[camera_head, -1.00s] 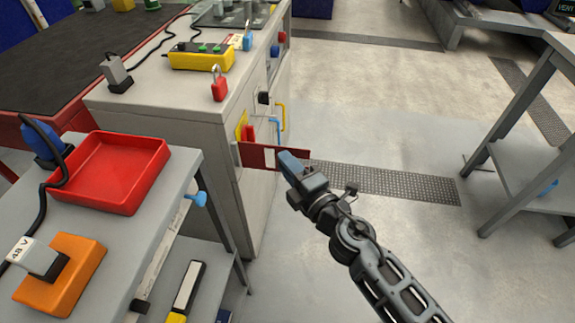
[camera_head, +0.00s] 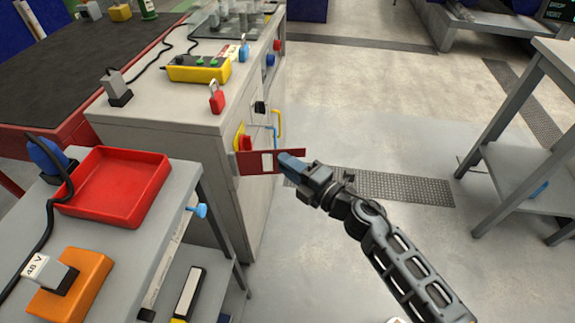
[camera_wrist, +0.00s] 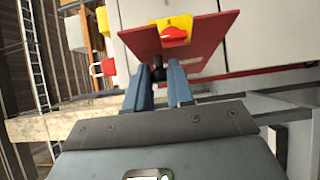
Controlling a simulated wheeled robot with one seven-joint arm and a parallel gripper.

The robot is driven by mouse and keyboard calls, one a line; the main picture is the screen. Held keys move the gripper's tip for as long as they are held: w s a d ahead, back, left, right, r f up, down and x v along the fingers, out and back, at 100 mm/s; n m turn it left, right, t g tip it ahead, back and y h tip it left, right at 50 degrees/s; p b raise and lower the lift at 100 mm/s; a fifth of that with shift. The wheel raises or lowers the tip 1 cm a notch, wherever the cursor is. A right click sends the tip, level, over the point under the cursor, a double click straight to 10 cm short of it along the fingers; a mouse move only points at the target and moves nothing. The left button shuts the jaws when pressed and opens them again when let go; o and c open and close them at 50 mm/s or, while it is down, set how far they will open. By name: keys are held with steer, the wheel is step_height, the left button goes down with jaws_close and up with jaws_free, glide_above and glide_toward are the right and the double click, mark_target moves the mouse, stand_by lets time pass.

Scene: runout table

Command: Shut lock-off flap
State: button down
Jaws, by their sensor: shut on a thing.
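The lock-off flap (camera_head: 248,162) is a red plate with a pale window. In the head view it stands out from the side face of the grey cabinet, hinged at its left end. A yellow plate with a red switch knob (camera_head: 243,140) sits on the cabinet just behind it. My gripper (camera_head: 288,161) is at the flap's free right end, its blue fingers shut on it. In the wrist view the flap (camera_wrist: 208,45) spreads beyond my fingertips (camera_wrist: 158,72), with a small dark part between them. The exact grip is partly hidden by the fingers.
The grey cabinet (camera_head: 160,128) carries a red padlock (camera_head: 217,100) and a yellow button box (camera_head: 198,69). A trolley with a red tray (camera_head: 113,190) stands at the left. A bench (camera_head: 540,90) stands at the right. Open floor lies between.

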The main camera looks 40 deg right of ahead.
steer(key=w+d+n+g+y+b, duration=0.4)
steer(key=w+n+g+y+b, duration=0.3)
steer(key=w, duration=0.7)
steer(key=shift+d+n+y+b, duration=0.15)
steer(key=shift+n+y+b, duration=0.85)
steer(key=shift+y+b, duration=1.5)
steer(key=c, duration=1)
jaws_free()
steer(key=v, duration=0.7)
steer(key=shift+s+d, duration=0.15)
steer(key=shift+d, duration=0.1)
